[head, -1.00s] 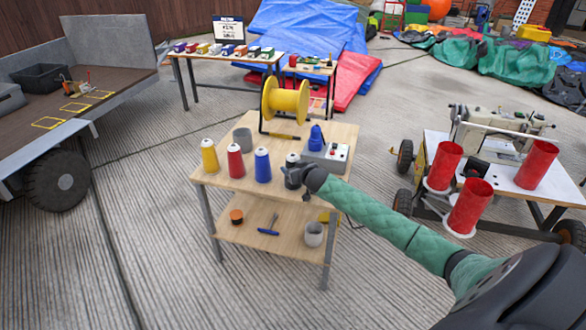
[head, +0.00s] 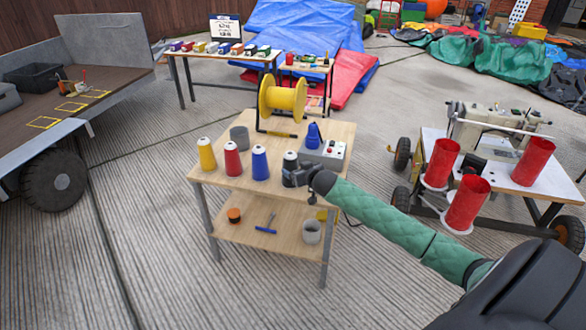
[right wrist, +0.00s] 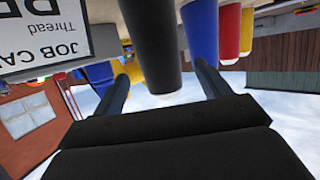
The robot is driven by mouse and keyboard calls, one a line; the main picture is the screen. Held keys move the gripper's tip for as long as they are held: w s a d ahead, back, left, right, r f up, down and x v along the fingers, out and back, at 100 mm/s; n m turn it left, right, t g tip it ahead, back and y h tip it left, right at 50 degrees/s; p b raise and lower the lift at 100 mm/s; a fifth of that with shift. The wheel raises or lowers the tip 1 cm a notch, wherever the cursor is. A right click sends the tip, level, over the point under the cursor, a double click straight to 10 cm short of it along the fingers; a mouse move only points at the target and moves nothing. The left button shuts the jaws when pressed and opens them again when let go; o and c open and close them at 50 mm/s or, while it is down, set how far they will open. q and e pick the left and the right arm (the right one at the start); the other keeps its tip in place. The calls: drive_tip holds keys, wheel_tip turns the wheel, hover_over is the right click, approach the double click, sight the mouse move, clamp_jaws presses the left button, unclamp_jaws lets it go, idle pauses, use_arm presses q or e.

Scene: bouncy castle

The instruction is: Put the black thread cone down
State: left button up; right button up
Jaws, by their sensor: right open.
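The black thread cone (head: 290,161) with a pale top stands upright on the top board of the wooden table (head: 330,172), last in the row on the right. My right gripper (head: 291,178) is at its near right side, low by the board. In the right wrist view, which is upside down, the black cone (right wrist: 151,42) is between the two spread fingers of my right gripper (right wrist: 162,82). The gripper is open; I cannot tell whether a finger touches the cone. My left gripper is out of view.
Blue (head: 260,163), red (head: 233,160) and yellow (head: 207,155) cones stand left of it. Behind are a grey pot (head: 240,138), a yellow spool (head: 283,97) and a switch box (head: 324,151). A printed card (right wrist: 40,35) is close in the wrist view.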

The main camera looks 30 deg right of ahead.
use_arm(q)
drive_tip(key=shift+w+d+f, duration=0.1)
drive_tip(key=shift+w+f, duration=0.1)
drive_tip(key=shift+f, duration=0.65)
use_arm(e)
drive_tip(key=shift+v, duration=3)
drive_tip(key=s+a+f+n+g+y, duration=0.1)
drive_tip(key=s+a+f+g, duration=0.2)
drive_tip(key=s+a+f, duration=0.8)
drive_tip(key=s+a+f+n+g+y, duration=0.1)
drive_tip(key=s+a+f+g, duration=0.1)
drive_tip(key=s+a+f, duration=0.95)
drive_tip(key=s+a+r+n+g+y, duration=0.1)
drive_tip(key=s+a+g, duration=0.1)
drive_tip(key=s+a, duration=0.7)
drive_tip(key=s+a+g+y, duration=0.2)
drive_tip(key=s+a, duration=0.6)
drive_tip(key=a, duration=0.6)
drive_tip(key=shift+s+r+n, duration=0.4)
drive_tip(key=shift+d, duration=0.1)
